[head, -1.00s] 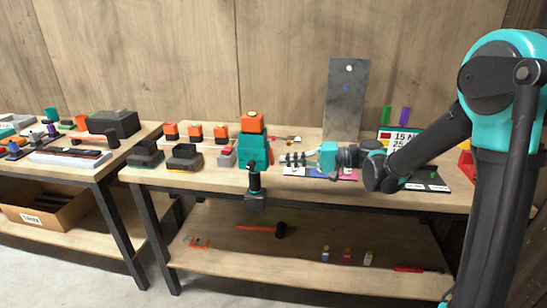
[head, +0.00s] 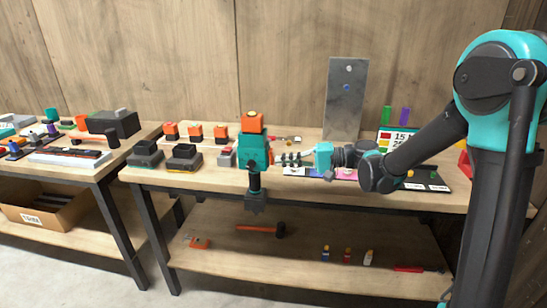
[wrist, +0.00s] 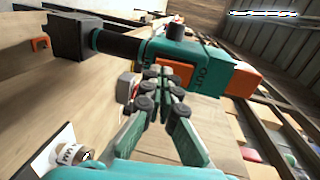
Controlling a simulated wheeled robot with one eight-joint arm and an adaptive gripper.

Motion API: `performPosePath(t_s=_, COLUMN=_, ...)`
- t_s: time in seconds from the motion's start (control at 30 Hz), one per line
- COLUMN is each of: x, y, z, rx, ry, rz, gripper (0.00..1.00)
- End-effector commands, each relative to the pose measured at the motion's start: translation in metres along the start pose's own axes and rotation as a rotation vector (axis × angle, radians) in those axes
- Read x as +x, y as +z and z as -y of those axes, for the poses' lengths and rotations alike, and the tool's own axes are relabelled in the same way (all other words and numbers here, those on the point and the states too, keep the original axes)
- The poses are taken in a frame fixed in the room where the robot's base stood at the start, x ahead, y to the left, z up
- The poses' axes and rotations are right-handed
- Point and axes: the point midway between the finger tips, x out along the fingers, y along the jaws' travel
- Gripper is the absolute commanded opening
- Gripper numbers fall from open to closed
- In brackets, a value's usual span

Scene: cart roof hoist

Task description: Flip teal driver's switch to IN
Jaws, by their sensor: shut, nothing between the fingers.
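The teal driver (head: 255,152) stands upright at the bench's front edge, with an orange block (head: 252,122) on top and its black nose pointing down. In the wrist view the driver (wrist: 215,60) lies sideways across the picture. An orange patch (wrist: 177,73) shows on its teal side, beside the lettering "OUT" (wrist: 203,72). My gripper (head: 277,160) is just right of the driver. In the wrist view its fingertips (wrist: 160,76) are together and empty, overlapping the driver's side near the orange patch. I cannot tell whether they touch it. The tips hide part of that side.
Black chargers (head: 184,158) and orange-topped blocks (head: 195,132) stand left of the driver. A grey metal plate (head: 346,100) stands behind my gripper. A dark mat (head: 432,180) lies to the right. The lower shelf holds a hammer (head: 279,230) and small bottles.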

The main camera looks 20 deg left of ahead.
Motion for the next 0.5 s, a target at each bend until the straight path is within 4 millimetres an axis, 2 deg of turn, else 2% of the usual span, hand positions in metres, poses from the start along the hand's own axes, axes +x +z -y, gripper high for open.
performPosePath(t_s=0.5, x=0.007, y=-0.0001, z=0.0, rx=0.0, ry=0.0, rz=-0.001, gripper=0.0)
